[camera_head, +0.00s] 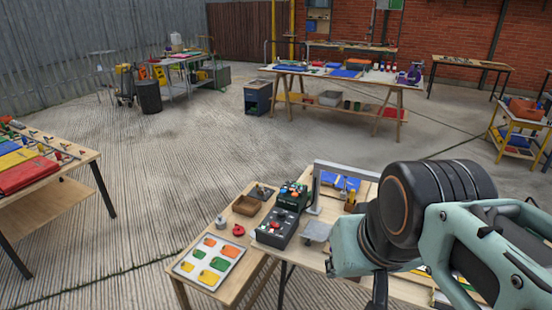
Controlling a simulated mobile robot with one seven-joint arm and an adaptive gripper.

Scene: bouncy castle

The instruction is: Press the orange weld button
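A dark control box (278,228) with small coloured buttons on its top lies on the wooden bench (257,274) in front of me. The buttons are too small to tell for sure which one is the orange weld button. Behind the box stands a dark green unit (293,194) beside a grey metal arm frame (345,168). My arm (432,215) reaches in from the right, over the right part of the bench and to the right of the box. A dark part below it may belong to my gripper (377,291); its fingertips cannot be made out.
A tray of coloured patches (209,260), a red round piece (238,230) and a wooden box (246,205) lie left of the control box. My arm hides much of the bench's right side. Open floor (180,165) lies beyond, with other benches further back.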

